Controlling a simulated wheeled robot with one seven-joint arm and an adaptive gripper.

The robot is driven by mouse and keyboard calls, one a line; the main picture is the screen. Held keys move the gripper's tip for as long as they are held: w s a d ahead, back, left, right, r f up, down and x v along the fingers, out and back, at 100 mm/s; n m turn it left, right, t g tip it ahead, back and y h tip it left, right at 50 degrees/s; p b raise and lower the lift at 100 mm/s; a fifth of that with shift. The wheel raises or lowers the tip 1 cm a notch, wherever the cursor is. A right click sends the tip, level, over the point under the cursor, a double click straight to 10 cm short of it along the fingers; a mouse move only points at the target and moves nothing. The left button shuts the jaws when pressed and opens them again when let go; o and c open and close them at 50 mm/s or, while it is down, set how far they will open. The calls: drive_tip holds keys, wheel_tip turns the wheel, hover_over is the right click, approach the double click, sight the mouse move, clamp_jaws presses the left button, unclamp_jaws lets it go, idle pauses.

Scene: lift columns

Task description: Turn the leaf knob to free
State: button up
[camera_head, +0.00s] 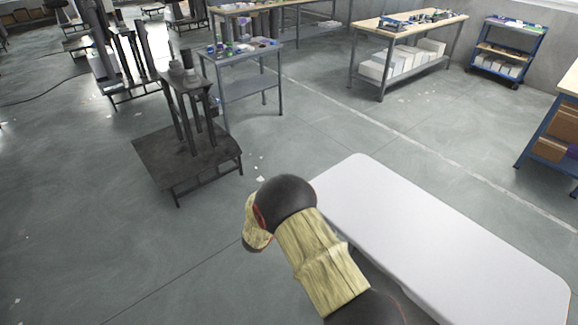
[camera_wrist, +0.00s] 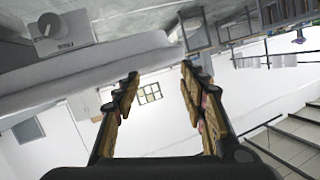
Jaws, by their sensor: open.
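A dark round knob (camera_wrist: 48,25) is on the face of a pale box (camera_wrist: 78,28) at the upper left of the wrist view. Small dark markings beside the knob are too small to read, so I cannot tell its setting. My gripper (camera_wrist: 160,80) is open, with nothing between its fingers. The knob lies up and left of the left finger, apart from it. In the head view my arm covers part of the white table, and neither the knob nor my gripper can be made out there.
The white table (camera_head: 440,230) is bare where it shows. A dark metal stand (camera_head: 185,155) is on the floor to the left. A small grey table (camera_head: 240,50), a workbench (camera_head: 410,22) and a blue cart (camera_head: 505,48) stand behind. The floor between is mostly clear.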

drive_tip(key=w+a+r+n+y, duration=0.2)
drive_tip(key=r+y, duration=0.4)
drive_tip(key=r, duration=1.1)
drive_tip(key=shift+w+a+r+n+t+y+p, duration=0.2)
drive_tip(key=shift+a+n+t+y+p, duration=0.15)
drive_tip(key=shift+a, duration=0.25)
